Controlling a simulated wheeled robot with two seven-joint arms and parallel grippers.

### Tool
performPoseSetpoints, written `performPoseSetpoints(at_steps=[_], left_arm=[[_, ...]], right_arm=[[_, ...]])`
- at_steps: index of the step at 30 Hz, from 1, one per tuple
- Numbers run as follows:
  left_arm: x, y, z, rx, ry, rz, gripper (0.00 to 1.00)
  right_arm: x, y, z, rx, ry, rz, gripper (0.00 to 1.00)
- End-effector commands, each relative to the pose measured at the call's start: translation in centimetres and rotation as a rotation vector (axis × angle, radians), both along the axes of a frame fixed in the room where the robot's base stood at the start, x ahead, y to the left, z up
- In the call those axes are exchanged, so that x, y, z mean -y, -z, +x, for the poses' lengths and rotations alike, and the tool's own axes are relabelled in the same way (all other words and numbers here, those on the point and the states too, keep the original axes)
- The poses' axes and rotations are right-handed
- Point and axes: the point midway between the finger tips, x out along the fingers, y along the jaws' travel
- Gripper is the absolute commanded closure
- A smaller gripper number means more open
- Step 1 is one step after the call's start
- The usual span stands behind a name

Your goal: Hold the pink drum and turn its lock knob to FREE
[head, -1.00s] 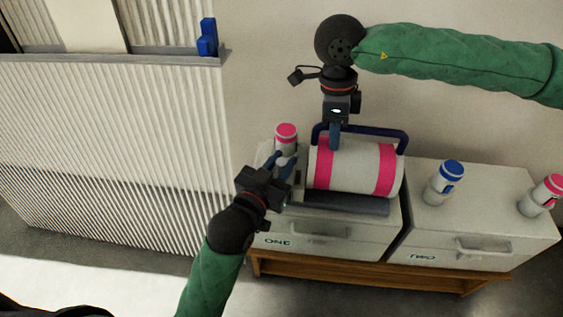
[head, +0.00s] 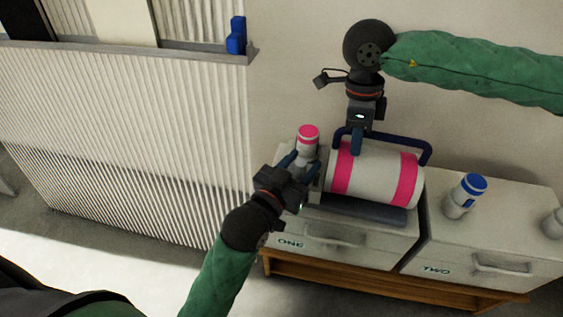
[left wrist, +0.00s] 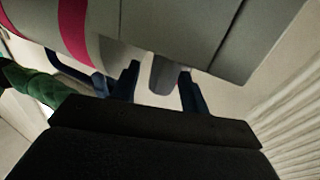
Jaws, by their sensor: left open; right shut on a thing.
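The pink drum (head: 382,175) is a white cylinder with two pink bands, lying on its side in a dark cradle on the cabinet marked ONE. My right gripper (head: 357,152) is shut on its blue handle bar (head: 408,139) from above. My left gripper (head: 302,162) is open at the drum's left end. In the left wrist view its two blue fingers (left wrist: 158,90) stand on either side of a grey rounded piece (left wrist: 163,72), which looks like the lock knob. I cannot read any FREE marking or tell the knob's turn.
A pink-capped bottle (head: 308,136) stands close behind my left gripper. A blue-capped bottle (head: 465,195) stands on the cabinet marked TWO (head: 440,245), with another bottle (head: 553,222) at the right edge. A ribbed panel (head: 130,130) stands to the left.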

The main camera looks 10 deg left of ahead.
Motion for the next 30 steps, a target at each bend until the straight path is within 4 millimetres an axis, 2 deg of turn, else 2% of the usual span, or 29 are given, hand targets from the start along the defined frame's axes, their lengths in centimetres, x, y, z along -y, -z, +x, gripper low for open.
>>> performPoseSetpoints(at_steps=[30], left_arm=[[-0.02,0.03,0.03,0.001,0.324,0.005,0.55]], right_arm=[[0.04,0.02,0.03,0.0,0.002,-0.001,1.0]])
